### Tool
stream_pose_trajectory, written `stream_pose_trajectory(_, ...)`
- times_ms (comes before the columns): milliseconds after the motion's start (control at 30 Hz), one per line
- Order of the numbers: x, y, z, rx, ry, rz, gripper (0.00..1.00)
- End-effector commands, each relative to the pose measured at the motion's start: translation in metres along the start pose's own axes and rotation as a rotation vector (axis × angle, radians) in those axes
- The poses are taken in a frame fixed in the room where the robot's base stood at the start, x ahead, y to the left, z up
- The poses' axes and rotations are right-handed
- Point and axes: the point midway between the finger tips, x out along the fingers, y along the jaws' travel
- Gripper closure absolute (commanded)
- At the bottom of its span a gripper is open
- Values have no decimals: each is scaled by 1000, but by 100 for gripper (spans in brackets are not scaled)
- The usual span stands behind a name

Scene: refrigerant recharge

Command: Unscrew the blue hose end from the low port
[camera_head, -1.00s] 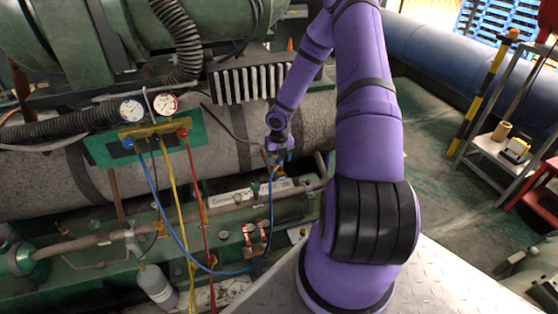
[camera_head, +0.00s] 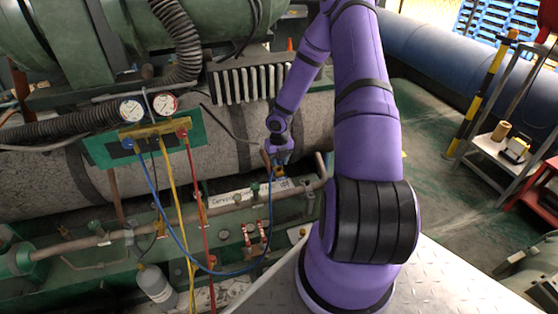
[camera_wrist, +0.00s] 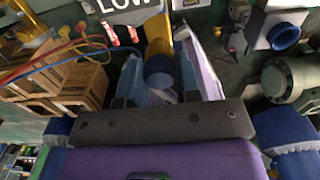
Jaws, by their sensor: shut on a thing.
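My gripper (camera_head: 279,161) is at the low port, at the right end of the pipe in the head view. In the wrist view my gripper (camera_wrist: 160,88) has its two fingers on either side of the blue hose end (camera_wrist: 159,70), a short blue cylinder, and is shut on it. The yellow low port fitting (camera_wrist: 158,34) lies in line just beyond it; I cannot tell whether they still touch. A "LOW" sign (camera_wrist: 124,10) is beside the port. The blue hose (camera_head: 180,240) loops from the gauge manifold (camera_head: 155,130) down and up to my gripper.
Yellow (camera_head: 180,205) and red (camera_head: 205,210) hoses hang from the manifold. Red-handled valves (camera_head: 255,238) stand below my gripper. In the wrist view, another blue cap (camera_wrist: 283,36) and a grey-green flanged part (camera_wrist: 288,78) are at the right. Wooden boxes (camera_wrist: 75,88) are at the left.

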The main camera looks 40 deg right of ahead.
Motion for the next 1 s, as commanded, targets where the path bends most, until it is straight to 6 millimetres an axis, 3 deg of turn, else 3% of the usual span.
stream_pose_trajectory(167, 0, 0, 0, -10, 0, 0, 92)
stream_pose_trajectory(367, 0, 0, 0, -181, -1, 0, 92)
stream_pose_trajectory(1000, -19, -1, 0, -172, -1, -1, 92)
